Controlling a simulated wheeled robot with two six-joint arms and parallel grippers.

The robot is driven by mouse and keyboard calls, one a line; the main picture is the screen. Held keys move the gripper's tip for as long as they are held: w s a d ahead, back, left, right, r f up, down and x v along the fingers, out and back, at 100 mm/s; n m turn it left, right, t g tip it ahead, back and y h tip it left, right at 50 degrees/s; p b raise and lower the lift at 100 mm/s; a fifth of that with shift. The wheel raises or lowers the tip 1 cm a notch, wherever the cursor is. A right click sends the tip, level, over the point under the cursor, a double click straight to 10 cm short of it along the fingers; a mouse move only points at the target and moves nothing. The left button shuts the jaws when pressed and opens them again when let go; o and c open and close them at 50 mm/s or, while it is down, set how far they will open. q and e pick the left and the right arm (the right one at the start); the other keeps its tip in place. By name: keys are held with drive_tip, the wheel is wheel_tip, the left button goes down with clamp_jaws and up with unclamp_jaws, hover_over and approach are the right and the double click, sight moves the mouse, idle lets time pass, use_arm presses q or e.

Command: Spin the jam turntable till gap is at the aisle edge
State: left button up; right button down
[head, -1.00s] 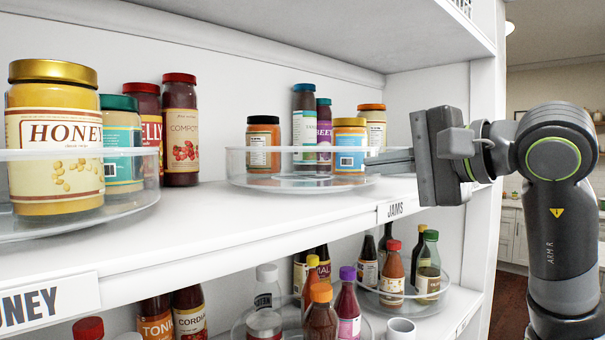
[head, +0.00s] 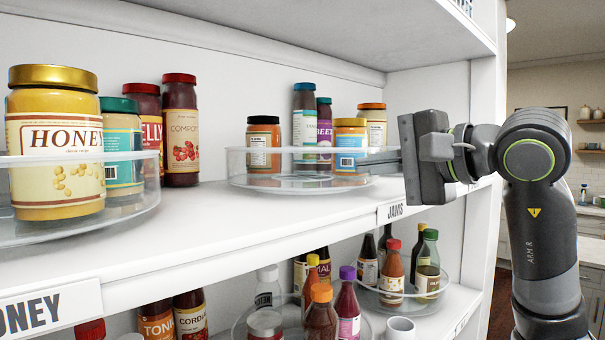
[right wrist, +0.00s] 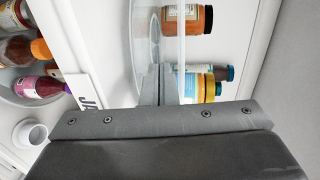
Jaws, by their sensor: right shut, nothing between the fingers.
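The jam turntable (head: 290,187) is a clear round tray with a raised rim, on the shelf above the JAMS label (head: 396,211). It holds an orange jar with a black lid (head: 263,147) at left, a blue-lidded jar (head: 304,128) and a purple jar (head: 323,140) behind, and a yellow-lidded jar (head: 350,150) and an orange-lidded jar (head: 372,128) at right. My right gripper (head: 368,160) is shut and empty, fingertips at the turntable's right rim by the yellow-lidded jar. The fingers (right wrist: 156,85) overlap the rim in the wrist view; contact is unclear. My left gripper is out of view.
A honey turntable (head: 80,228) with several jars stands at left on the same shelf. Compote (head: 181,130) and jelly jars stand behind. Bottles on clear turntables fill the shelf below. The upper shelf (head: 400,25) and the right side panel (head: 483,120) bound the space.

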drive_tip(key=shift+w+d, duration=0.25)
drive_tip(key=shift+d, duration=0.25)
drive_tip(key=shift+w+d, duration=0.2)
drive_tip(key=shift+d, duration=0.3)
drive_tip(key=shift+w+d, duration=0.7)
drive_tip(key=shift+w, duration=0.2)
drive_tip(key=shift+s, duration=0.1)
drive_tip(key=shift+s+d+f, duration=0.1)
drive_tip(key=shift+s+d, duration=0.4)
drive_tip(key=shift+d, duration=0.05)
drive_tip(key=shift+b+v, duration=0.4)
drive_tip(key=shift+v, duration=0.5)
drive_tip(key=shift+w, duration=0.1)
